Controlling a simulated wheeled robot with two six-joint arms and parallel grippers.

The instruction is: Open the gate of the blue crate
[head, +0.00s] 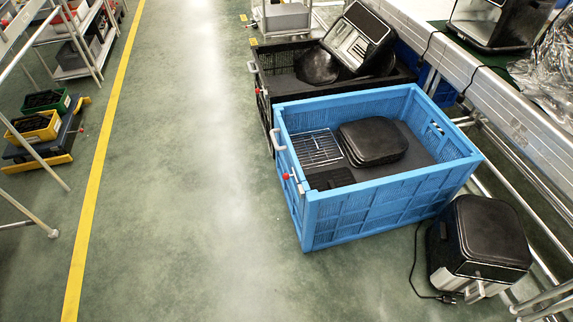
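The blue crate (385,205) stands on the floor right of centre in the head view. A dark appliance (372,140), a wire rack (317,148) and a small dark tray (331,179) lie inside it. Its left end, facing the open floor, carries a pale handle (277,140) and a latch rod with a red knob (287,177). This end wall stands upright and looks closed, but it is seen nearly edge-on. Neither of my grippers is in view.
A black crate (262,100) holding dark appliances stands just behind the blue one. A black fryer (488,240) with a cord sits on the right. A metal conveyor frame (500,115) runs along the right. Green floor (180,180) left of the crate is clear up to a yellow line.

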